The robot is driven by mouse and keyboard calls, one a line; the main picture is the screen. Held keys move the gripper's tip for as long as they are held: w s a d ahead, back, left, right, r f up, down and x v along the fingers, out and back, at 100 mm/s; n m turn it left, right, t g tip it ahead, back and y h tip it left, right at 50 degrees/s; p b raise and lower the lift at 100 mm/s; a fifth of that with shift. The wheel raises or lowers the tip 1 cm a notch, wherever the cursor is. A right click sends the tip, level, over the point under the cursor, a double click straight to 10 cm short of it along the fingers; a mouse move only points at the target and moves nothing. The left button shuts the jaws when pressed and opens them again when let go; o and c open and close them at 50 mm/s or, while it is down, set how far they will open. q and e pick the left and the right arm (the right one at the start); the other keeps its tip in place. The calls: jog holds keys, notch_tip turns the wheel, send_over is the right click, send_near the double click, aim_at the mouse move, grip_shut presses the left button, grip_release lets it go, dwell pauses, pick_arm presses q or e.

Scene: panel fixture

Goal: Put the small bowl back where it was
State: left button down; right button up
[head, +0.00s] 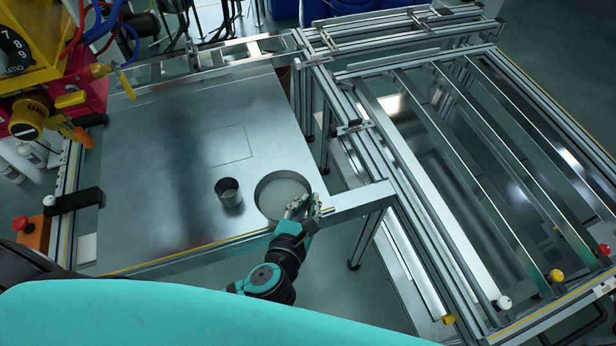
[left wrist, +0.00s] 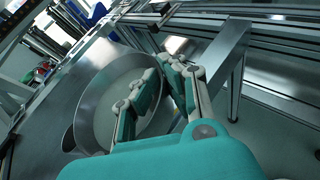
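My left gripper (head: 306,204) is at the large bowl's right rim. In the left wrist view its fingertips (left wrist: 158,66) come close together, one inside the rim and one outside, shut on it. It is apart from the small bowl. My right gripper is not seen.
A metal rail frame (head: 420,190) stands right of the panel. A yellow and pink control unit (head: 45,75) is at the upper left, with a red button on an orange box (head: 33,233) below it. The panel's left and middle are clear.

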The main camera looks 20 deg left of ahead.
pick_arm(q)
jog(key=w, duration=0.3)
jog(key=w+a, duration=0.1)
jog(key=w, duration=0.5)
jog(key=shift+w+a+f, duration=0.2)
jog(key=shift+a+f, duration=0.1)
jog(key=shift+f, duration=0.1)
jog(key=shift+f+b, duration=0.6)
jog(key=shift+f, duration=1.2)
jog(key=shift+r, duration=0.1)
jog(key=c, duration=1.5)
grip_release()
jog(key=p+v, duration=0.1)
jog(key=v, duration=1.1)
jog(key=shift+a, duration=0.1)
